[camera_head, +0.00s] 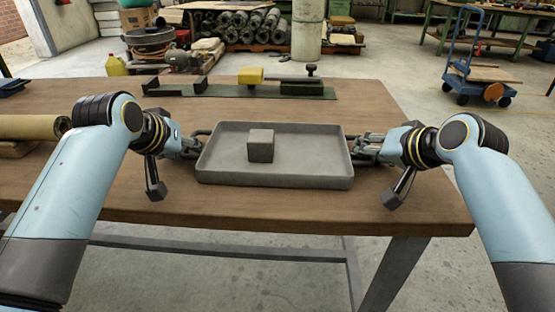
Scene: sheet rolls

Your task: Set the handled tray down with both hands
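The grey handled tray (325,176) is level, at the middle of the wooden table near its front edge. I cannot tell whether its underside touches the table. A small grey block (261,146) sits in it, left of the middle. My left gripper (203,143) is at the tray's left side, its fingers at the wall. My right gripper (354,150) is at the right side in the same way. The tray's handles are hidden among the fingers, so I cannot tell how far either gripper is closed.
Behind the tray, a green strip (218,91) carries dark blocks and a yellow piece (250,76). A tan roll (28,127) lies at the table's left. The wooden table top (385,103) is bare behind the tray's right end. A blue cart (478,78) stands beyond.

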